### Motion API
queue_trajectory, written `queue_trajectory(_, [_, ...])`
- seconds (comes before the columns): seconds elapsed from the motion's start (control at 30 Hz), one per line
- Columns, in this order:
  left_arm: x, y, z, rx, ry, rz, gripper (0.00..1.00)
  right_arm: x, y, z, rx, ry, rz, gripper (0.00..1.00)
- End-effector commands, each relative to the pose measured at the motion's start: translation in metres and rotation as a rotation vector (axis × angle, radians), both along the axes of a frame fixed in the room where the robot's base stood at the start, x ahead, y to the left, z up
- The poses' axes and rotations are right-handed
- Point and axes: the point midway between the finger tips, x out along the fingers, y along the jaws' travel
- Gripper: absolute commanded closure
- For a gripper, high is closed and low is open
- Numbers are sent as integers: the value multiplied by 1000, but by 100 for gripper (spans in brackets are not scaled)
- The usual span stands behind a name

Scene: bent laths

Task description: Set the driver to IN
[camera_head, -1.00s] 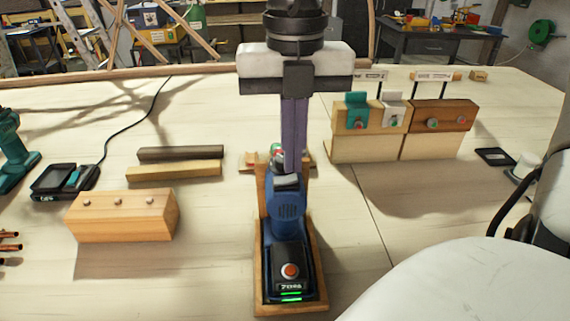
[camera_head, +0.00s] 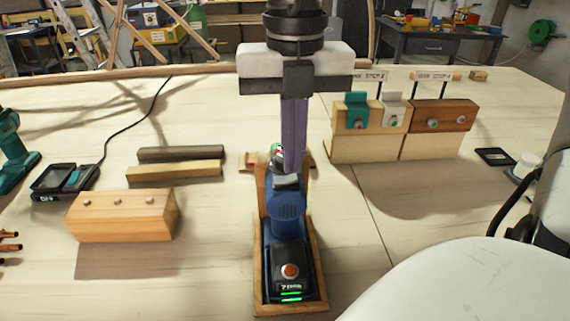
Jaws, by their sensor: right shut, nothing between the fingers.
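A blue and black driver (camera_head: 287,208) lies in a wooden cradle (camera_head: 263,296) at the front middle. Its near end has a red button and green lit bars. My right gripper (camera_head: 291,170) points down over the driver's far part, its purple fingers shut with nothing between them. The fingertips are at or just above a dark switch-like piece on top of the driver; I cannot tell whether they touch it. The switch's setting is not readable. My left gripper is not in view.
A wooden block with several screws (camera_head: 120,222) and two bars (camera_head: 175,171) lie left. A charger (camera_head: 65,181) and teal tool (camera_head: 12,150) stand far left. Wooden stands with clips (camera_head: 368,149) are at the back right. My white arm covers the lower right.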

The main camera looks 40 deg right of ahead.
Motion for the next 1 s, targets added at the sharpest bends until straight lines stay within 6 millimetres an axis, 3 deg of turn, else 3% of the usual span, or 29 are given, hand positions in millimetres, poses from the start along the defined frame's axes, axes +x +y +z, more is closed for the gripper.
queue_trajectory(1.0, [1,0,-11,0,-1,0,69,0,0,-12,0,0,0,100])
